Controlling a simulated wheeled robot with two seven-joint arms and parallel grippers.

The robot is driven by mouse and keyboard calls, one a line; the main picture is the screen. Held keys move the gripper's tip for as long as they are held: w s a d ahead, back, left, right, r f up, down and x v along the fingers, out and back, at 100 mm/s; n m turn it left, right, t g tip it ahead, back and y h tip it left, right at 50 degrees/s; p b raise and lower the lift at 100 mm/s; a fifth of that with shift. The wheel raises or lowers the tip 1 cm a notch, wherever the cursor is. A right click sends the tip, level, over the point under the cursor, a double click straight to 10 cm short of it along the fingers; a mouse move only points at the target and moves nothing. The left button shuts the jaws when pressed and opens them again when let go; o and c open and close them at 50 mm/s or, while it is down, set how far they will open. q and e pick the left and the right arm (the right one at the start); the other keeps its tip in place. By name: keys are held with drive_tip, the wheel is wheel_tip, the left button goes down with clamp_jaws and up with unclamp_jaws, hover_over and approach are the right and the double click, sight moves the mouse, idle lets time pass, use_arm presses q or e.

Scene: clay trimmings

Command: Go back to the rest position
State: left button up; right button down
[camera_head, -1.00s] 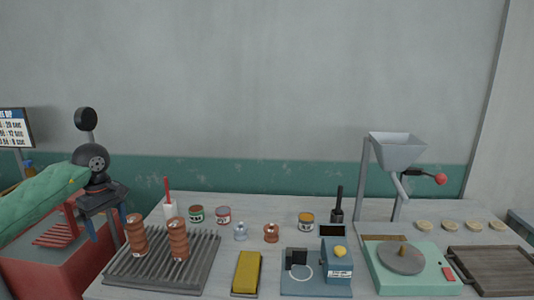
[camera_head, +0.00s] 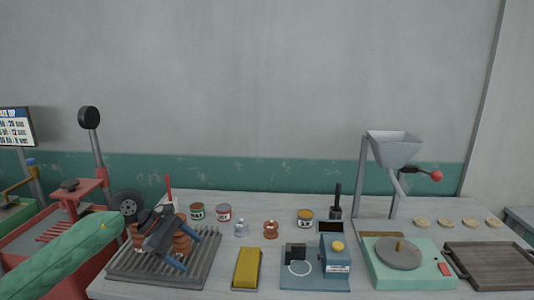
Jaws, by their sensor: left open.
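My left gripper (camera_head: 188,250) is open, low over the grey ribbed rack (camera_head: 122,272) at the left of the table. Its dark body and blue fingers point right and toward the front. Two ribbed copper-brown pieces stand on the rack, one on the left (camera_head: 136,235) and one on the right (camera_head: 183,243). The gripper covers parts of both, and I cannot tell whether it touches them. My green-sleeved left arm (camera_head: 60,258) comes in from the lower left. My right gripper is not in view.
A red stand (camera_head: 75,190) is at the left, beside my arm. Small cans (camera_head: 223,212), a yellow block (camera_head: 247,268), a blue device (camera_head: 336,255), a green turntable unit (camera_head: 410,272) and a grey hopper (camera_head: 394,148) fill the table to the right. The space above the table's middle is clear.

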use_arm(q)
drive_tip(key=s+d+r+n+t+h, duration=0.2)
drive_tip(key=d+n+t+h, duration=0.1)
drive_tip(key=d+n+h, duration=0.3)
drive_tip(key=s+d+r+n+t+h, duration=0.25)
drive_tip(key=d+n+h, duration=0.25)
drive_tip(key=d, duration=0.3)
drive_tip(key=s+a+f+m+t+y, duration=0.4)
drive_tip(key=a+f+m+y, duration=0.5)
drive_tip(key=m, duration=0.9)
drive_tip(key=s+a+f+m+t+y, duration=0.3)
drive_tip(key=f+m+t+y, duration=0.6)
drive_tip(key=m, duration=0.9)
drive_tip(key=s+f+n+g+y, duration=0.1)
drive_tip(key=s+f+n+g, duration=0.2)
drive_tip(key=s+f+g, duration=0.35)
drive_tip(key=s+a+f+n+g, duration=0.1)
drive_tip(key=s+f+n+g, duration=0.25)
drive_tip(key=s, duration=0.65)
drive_tip(key=s+f+n+g+y, duration=0.1)
drive_tip(key=s+f+n+g, duration=0.2)
drive_tip(key=s+f+g, duration=0.4)
drive_tip(key=s+d+f, duration=0.2)
drive_tip(key=f, duration=1.4)
drive_tip(key=s+d+f+g, duration=0.1)
drive_tip(key=s+f, duration=0.2)
drive_tip(key=f, duration=1.4)
drive_tip(key=shift+s+d+f+h, duration=0.15)
drive_tip(key=shift+d+f+h, duration=0.05)
drive_tip(key=shift+d+h, duration=0.2)
